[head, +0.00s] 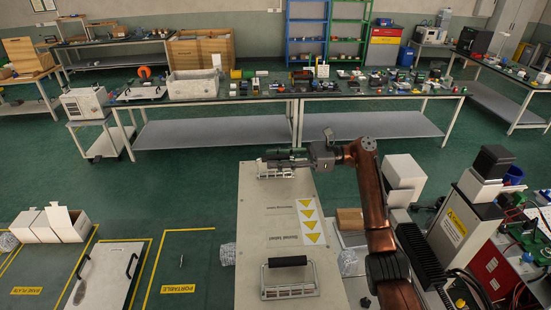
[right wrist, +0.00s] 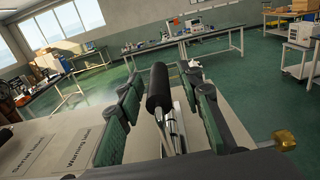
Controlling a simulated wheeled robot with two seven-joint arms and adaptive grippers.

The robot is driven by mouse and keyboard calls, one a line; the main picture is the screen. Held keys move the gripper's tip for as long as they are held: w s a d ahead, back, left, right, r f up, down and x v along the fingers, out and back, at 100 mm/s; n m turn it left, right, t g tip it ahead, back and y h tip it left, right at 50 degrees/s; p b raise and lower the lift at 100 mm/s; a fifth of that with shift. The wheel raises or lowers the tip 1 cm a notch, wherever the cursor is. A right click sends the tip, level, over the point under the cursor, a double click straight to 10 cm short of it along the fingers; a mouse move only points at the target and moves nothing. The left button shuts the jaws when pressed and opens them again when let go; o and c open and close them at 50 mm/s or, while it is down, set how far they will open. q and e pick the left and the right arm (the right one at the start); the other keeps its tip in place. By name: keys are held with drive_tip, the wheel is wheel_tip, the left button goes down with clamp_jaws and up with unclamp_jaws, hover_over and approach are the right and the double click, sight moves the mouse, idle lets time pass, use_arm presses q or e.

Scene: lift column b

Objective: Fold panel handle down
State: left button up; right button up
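The beige panel (head: 262,220) lies in front of me with a handle at each end. The far handle (head: 276,173) has a silver bracket; in the right wrist view its black grip (right wrist: 158,88) stands up on metal arms. My right gripper (head: 287,155) is at this far handle. In the right wrist view its green-padded fingers are spread on both sides of the grip, with gaps showing. The near handle (head: 288,262) has a black bar raised above its silver bracket. My left gripper is not in view.
Yellow warning triangles (head: 310,225) and printed labels mark the panel's right side. A long workbench (head: 290,92) with many small items stands beyond open green floor. A white board with black handles (head: 108,275) lies at the left.

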drive_tip(key=shift+a, duration=0.1)
drive_tip(key=shift+c, duration=0.6)
clamp_jaws()
